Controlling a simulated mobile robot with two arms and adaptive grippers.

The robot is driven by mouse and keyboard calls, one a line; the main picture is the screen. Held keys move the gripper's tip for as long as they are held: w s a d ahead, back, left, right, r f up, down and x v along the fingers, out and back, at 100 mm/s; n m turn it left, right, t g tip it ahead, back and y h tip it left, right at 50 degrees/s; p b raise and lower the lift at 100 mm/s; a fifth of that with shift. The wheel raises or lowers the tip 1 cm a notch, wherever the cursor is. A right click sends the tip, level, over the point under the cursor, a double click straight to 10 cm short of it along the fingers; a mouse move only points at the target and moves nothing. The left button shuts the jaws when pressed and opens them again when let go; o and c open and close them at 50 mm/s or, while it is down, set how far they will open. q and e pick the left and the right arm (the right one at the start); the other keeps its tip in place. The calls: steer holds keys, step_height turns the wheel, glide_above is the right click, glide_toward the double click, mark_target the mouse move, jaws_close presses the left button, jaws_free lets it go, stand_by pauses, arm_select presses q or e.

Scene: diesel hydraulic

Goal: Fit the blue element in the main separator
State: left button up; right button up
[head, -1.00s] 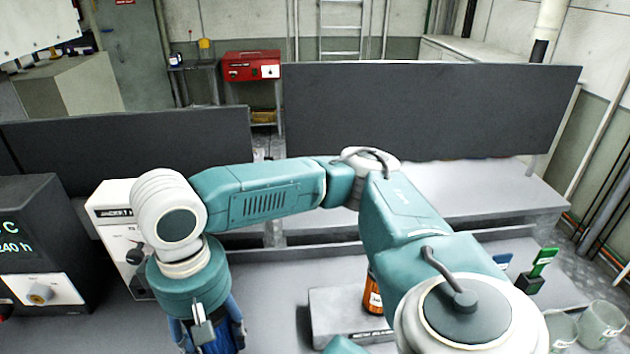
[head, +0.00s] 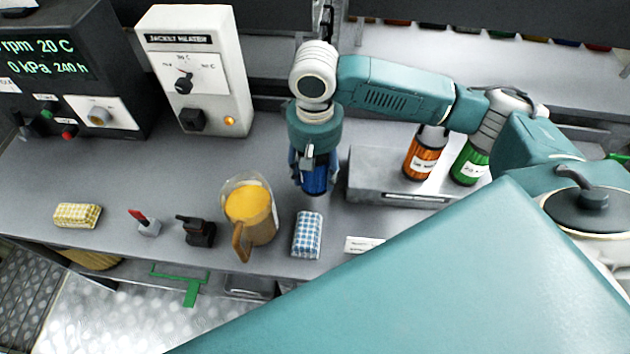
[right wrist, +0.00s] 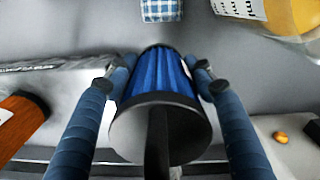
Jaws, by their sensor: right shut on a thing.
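The blue element (head: 315,184) is a pleated blue cylinder with a black end cap. My right gripper (head: 313,172) is shut on it and points down over the grey bench, left of a grey block. In the right wrist view the blue element (right wrist: 158,75) sits between the two blue fingers of the gripper (right wrist: 160,85), its black cap facing the camera. I cannot make out the main separator for certain in any view. My left gripper is not in view.
An orange element (head: 424,155) and a green element (head: 470,162) stand at the grey block (head: 375,180). A yellow-filled jug (head: 250,210), a blue checked cloth (head: 307,235), a black clamp-like part (head: 196,231) and a yellow checked cloth (head: 77,215) lie nearer. The white heater box (head: 195,70) stands behind.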

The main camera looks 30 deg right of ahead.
steer(key=shift+f, duration=2.5)
steer(key=o, duration=1.3)
steer(key=shift+f, duration=0.15)
steer(key=shift+c, duration=0.2)
